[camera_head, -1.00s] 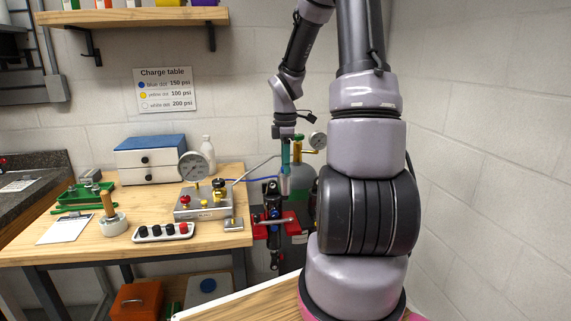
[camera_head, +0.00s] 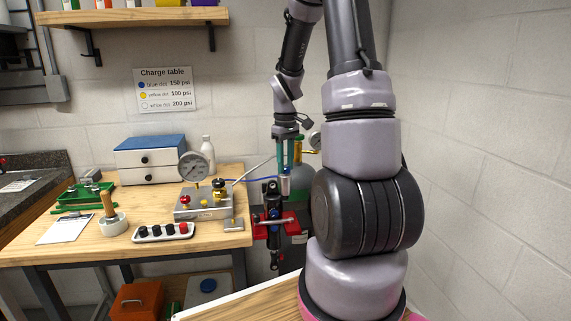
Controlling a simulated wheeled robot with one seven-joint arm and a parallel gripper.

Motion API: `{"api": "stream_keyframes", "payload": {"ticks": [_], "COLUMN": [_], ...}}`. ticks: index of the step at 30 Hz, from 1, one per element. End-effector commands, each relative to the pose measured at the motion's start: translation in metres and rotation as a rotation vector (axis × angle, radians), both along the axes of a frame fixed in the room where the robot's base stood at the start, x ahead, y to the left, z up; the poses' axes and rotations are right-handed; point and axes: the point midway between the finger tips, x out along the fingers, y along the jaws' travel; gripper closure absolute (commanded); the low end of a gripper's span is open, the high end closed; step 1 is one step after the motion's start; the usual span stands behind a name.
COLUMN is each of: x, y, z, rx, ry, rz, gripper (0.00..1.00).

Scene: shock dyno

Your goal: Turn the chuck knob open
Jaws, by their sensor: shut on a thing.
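My gripper (camera_head: 287,170) points straight down over the red vise (camera_head: 268,228), with its teal fingers around the top of the grey chuck (camera_head: 284,185). It is shut there; the chuck knob itself is small and mostly hidden between the fingers. A blue hose (camera_head: 252,180) runs from the gauge block to the chuck. The chuck sits just above and right of the dark shock absorber (camera_head: 272,208), which stands upright in the vise. Whether the chuck touches the shock is too small to tell.
A metal block with a pressure gauge (camera_head: 193,166) and knobs stands on the wooden bench (camera_head: 120,250) left of the vise.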

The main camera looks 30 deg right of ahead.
Motion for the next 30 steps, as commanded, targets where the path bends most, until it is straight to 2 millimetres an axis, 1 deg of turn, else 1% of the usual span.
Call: {"api": "stream_keyframes", "payload": {"ticks": [30], "x": [-0.0002], "y": [0.0005], "z": [-0.0002], "rx": [-0.001], "ry": [0.001], "rz": [-0.965], "gripper": [1.0]}}
